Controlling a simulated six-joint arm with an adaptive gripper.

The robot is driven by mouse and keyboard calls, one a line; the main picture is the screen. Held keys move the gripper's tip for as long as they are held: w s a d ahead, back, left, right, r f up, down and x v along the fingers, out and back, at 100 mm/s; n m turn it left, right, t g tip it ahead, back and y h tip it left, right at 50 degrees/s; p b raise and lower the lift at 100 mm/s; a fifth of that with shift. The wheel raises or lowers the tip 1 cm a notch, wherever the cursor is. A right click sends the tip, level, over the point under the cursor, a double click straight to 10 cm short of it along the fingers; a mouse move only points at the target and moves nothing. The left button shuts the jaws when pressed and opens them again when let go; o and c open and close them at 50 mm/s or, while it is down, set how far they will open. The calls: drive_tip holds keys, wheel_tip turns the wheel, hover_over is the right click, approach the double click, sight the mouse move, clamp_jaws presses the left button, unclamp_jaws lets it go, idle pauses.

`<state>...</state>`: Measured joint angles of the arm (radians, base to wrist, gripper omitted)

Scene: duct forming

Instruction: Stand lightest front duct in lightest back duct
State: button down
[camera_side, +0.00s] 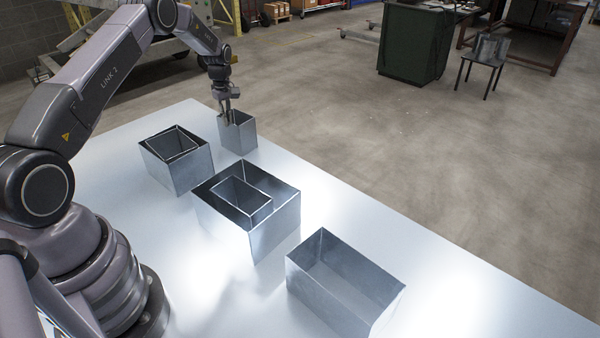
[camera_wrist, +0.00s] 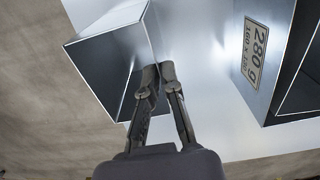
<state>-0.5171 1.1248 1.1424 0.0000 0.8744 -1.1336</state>
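A small, open-topped metal duct (camera_side: 242,137) stands upright at the far end of the table. It is also at the upper left of the wrist view (camera_wrist: 97,75). My gripper (camera_side: 227,112) is at its left wall in the side view. In the wrist view my fingertips (camera_wrist: 159,73) are close together, one on each side of that wall, and look shut on it. A left duct (camera_side: 190,172) holds a smaller duct (camera_side: 173,140). A wider middle duct (camera_side: 275,222) holds another smaller duct (camera_side: 246,197). A large duct (camera_side: 345,282) nearest the camera is empty.
A label (camera_wrist: 256,53) reading "280 g" is on a duct wall at the right of the wrist view; its second line is hard to read. The shiny table (camera_side: 440,270) is clear along its right side. A green cabinet (camera_side: 412,45) and a stool (camera_side: 482,62) stand beyond it.

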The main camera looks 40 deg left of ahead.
drive_tip(key=shift+r, duration=0.1)
idle(0.3)
wheel_tip(320, 180, up, 9)
drive_tip(key=shift+f, duration=0.1)
idle(0.5)
drive_tip(key=s+d+r+m, duration=0.2)
drive_tip(key=d+m, duration=0.4)
drive_tip(key=d, duration=0.3)
drive_tip(key=s+d+r+m, duration=0.2)
drive_tip(key=d+m, duration=0.4)
drive_tip(key=d, duration=0.4)
drive_tip(key=s+d+r+m, duration=0.2)
drive_tip(key=s+d+m, duration=0.1)
drive_tip(key=d+m, duration=0.4)
drive_tip(key=shift+s+d, duration=0.35)
drive_tip(key=shift+d, duration=0.8)
drive_tip(key=shift+r, duration=0.1)
